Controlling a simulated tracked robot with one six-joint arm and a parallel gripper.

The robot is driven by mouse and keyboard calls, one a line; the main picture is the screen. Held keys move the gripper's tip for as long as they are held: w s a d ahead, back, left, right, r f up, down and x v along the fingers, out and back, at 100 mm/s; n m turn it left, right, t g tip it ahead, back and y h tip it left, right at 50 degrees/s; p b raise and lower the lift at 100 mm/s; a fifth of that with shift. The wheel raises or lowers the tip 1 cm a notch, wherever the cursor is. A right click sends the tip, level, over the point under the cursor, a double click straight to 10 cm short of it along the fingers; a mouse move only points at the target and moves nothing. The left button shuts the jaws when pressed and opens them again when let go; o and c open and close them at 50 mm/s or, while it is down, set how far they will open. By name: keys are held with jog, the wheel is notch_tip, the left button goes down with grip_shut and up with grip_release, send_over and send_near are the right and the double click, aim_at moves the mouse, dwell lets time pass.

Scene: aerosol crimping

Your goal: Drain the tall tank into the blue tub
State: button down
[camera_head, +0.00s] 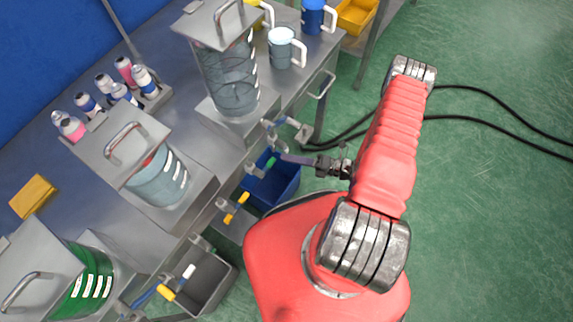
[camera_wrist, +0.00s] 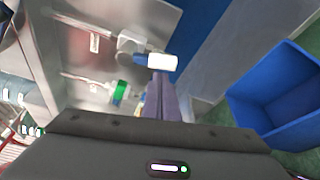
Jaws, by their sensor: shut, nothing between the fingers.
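The tall tank (camera_head: 230,80) is a clear ribbed vessel with a grey metal lid, standing on a metal block at the bench edge. The blue tub (camera_head: 283,188) stands low beside the bench, below the tank, and looks empty in the wrist view (camera_wrist: 275,88). My gripper (camera_head: 284,158) is shut and empty, with its purple fingers over the tub. In the wrist view its fingertips (camera_wrist: 160,78) are close to a valve handle with a white end (camera_wrist: 160,62); I cannot tell whether they touch. A green-ended handle (camera_wrist: 122,88) is left of the fingers.
A second clear tank (camera_head: 157,178) and a tank with green liquid (camera_head: 90,280) stand along the bench. A grey tub (camera_head: 205,285) is below them. Mugs (camera_head: 286,48) and several small bottles (camera_head: 124,68) are on the bench. Cables (camera_head: 470,120) lie on the open green floor.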

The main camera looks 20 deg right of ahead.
jog(key=shift+w+d, duration=0.15)
jog(key=shift+d, duration=0.05)
jog(key=shift+a, duration=0.1)
dwell(0.4)
jog(key=shift+w, duration=0.1)
